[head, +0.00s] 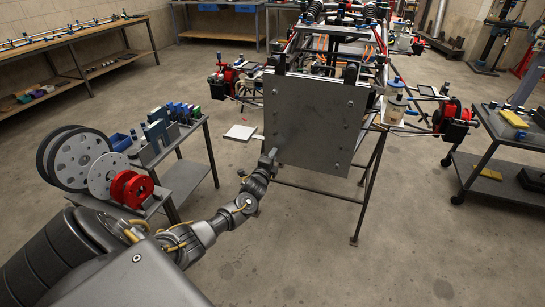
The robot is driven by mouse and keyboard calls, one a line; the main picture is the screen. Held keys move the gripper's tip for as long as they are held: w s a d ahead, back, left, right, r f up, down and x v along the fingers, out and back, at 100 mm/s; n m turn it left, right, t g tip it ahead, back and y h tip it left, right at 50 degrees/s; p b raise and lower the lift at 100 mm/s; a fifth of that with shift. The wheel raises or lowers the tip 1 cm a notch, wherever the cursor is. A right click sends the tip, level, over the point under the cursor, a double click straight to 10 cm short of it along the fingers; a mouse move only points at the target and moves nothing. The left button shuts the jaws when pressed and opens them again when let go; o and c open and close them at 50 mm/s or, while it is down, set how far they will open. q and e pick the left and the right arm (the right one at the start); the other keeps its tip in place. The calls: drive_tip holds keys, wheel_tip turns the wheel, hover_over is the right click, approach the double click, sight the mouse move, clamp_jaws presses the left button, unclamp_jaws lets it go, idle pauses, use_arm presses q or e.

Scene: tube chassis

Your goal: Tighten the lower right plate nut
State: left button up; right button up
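A square grey metal plate (312,112) is mounted upright on the near end of the tube chassis (330,42). Small nuts or bolt heads dot its face. The lower right plate nut (337,164) shows as a tiny dot near the plate's bottom right corner, too small to tell how tight it sits. My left gripper (269,156) is at the plate's lower left corner, well left of that nut. Its fingers are too small to tell whether they are open or shut, or touch the plate. My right gripper is not in view.
The chassis rests on a dark trestle stand (372,178). A cart (190,178) with discs and small parts stands at left, close to my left arm. Another cart (486,160) stands at right. The floor in front of the stand is clear.

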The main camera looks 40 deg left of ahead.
use_arm(q)
drive_tip(key=shift+o, duration=1)
drive_tip(key=shift+r, duration=0.15)
drive_tip(key=v, duration=1)
drive_tip(key=shift+s+p, duration=0.3)
drive_tip(key=shift+p, duration=0.15)
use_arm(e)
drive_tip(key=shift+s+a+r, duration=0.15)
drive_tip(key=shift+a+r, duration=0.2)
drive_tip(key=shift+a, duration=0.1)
use_arm(q)
drive_tip(key=shift+d, duration=0.15)
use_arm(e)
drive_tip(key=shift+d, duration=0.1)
